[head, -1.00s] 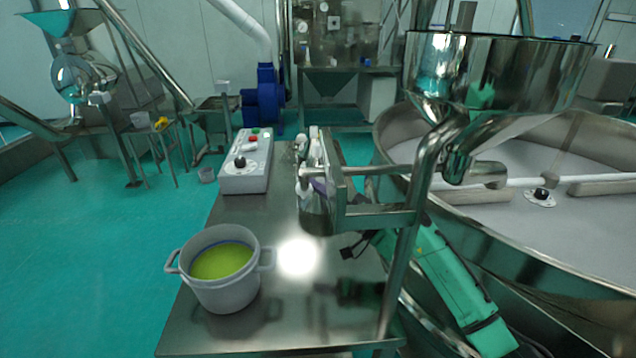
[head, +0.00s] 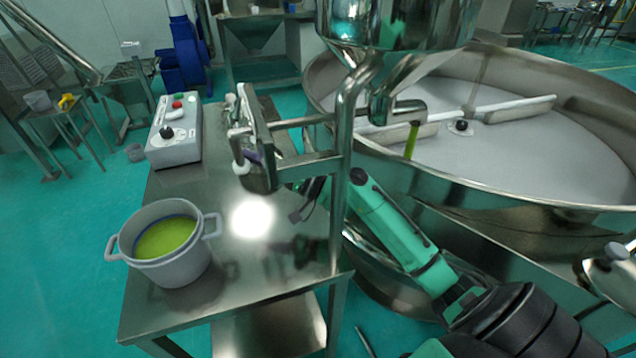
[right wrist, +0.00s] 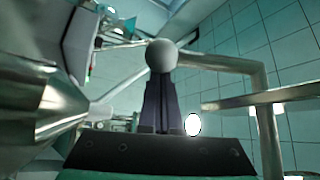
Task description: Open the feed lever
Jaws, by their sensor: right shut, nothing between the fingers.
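The steel feed hopper (head: 395,25) stands at top centre in the head view, with its outlet pipe (head: 398,110) beneath. A narrow green streak (head: 411,141) hangs below the outlet over the sieve; I cannot tell what it is. My right gripper (head: 303,212) is behind the steel post, above the table. In the right wrist view its dark fingers (right wrist: 160,100) are shut with nothing between them. A grey ball (right wrist: 162,55), perhaps the feed lever's knob, shows at their tips; I cannot tell whether they touch. My left gripper is not in view.
The round sieve (head: 560,140) fills the right side. A grey pot (head: 175,268) with green contents and a control box (head: 172,142) stand on the steel table (head: 190,318). The upright post (head: 341,170) and its crossbars stand close to my right arm.

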